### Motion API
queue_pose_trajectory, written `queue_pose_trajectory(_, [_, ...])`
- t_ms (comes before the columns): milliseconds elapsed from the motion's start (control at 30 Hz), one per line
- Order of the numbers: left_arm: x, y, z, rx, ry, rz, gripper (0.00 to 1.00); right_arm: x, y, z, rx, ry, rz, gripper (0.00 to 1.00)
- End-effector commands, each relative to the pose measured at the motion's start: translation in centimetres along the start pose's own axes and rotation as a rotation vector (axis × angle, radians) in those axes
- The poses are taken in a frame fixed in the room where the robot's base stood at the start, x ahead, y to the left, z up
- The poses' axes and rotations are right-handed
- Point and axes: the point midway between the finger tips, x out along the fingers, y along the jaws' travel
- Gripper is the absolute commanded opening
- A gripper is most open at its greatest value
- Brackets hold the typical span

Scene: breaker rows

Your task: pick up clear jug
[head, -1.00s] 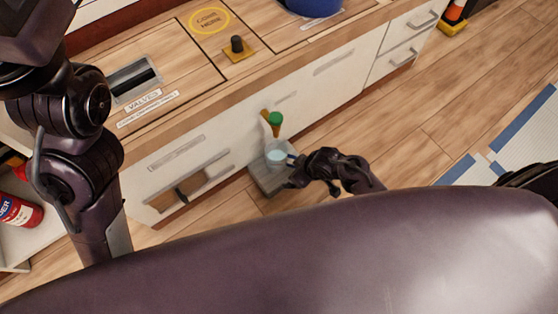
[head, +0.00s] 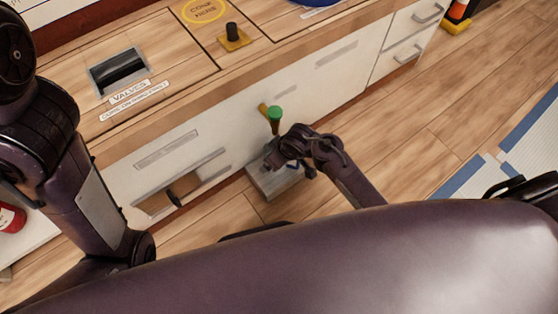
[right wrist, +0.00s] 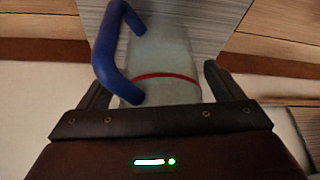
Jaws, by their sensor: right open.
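The clear jug (right wrist: 165,65) has a blue handle (right wrist: 110,50) and a red line around it. In the right wrist view it sits between the two fingers of my right gripper (right wrist: 157,80). The fingers are open on either side of it, and the handle passes near the left finger. I cannot tell if either finger touches it. In the head view my right gripper (head: 277,157) is over the grey block (head: 262,183) and hides nearly all of the jug. My left arm shows at the left, but its gripper is out of view.
A green-topped stick (head: 274,113) rises just behind my right gripper, by the white cabinet front (head: 240,130). A black knob (head: 232,30) stands on the counter.

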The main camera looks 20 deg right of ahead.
Motion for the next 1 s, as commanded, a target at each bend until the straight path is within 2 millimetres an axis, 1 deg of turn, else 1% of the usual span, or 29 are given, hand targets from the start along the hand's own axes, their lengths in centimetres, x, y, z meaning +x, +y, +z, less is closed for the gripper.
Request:
queue_pose_trajectory(100, [0.0, 0.0, 0.0, 0.0, -0.001, 0.0, 0.36, -0.1, 0.0, 0.0, 0.0, 0.0, 0.0, 0.86])
queue_pose_trajectory(500, [0.0, 0.0, 0.0, -0.001, 0.001, 0.0, 0.36, -0.1, 0.0, 0.0, 0.0, 0.0, 0.0, 0.34])
queue_pose_trajectory(767, [0.2, 0.0, 0.0, -0.001, 0.002, 0.0, 0.36, -0.2, 0.0, -0.1, 0.0, 0.001, 0.001, 0.34])
queue_pose_trajectory(900, [0.7, 0.1, 0.0, -0.005, 0.009, 0.003, 0.36, -0.7, 0.0, -0.3, 0.0, 0.001, 0.001, 0.34])
queue_pose_trajectory(967, [0.7, 0.1, 0.3, -0.012, 0.002, 0.004, 0.36, -1.2, 0.0, -0.5, 0.0, 0.002, 0.0, 0.34])
queue_pose_trajectory(1000, [0.2, 0.4, 0.9, -0.022, -0.021, 0.01, 0.36, -1.5, 0.0, -0.7, 0.0, 0.002, 0.0, 0.34])
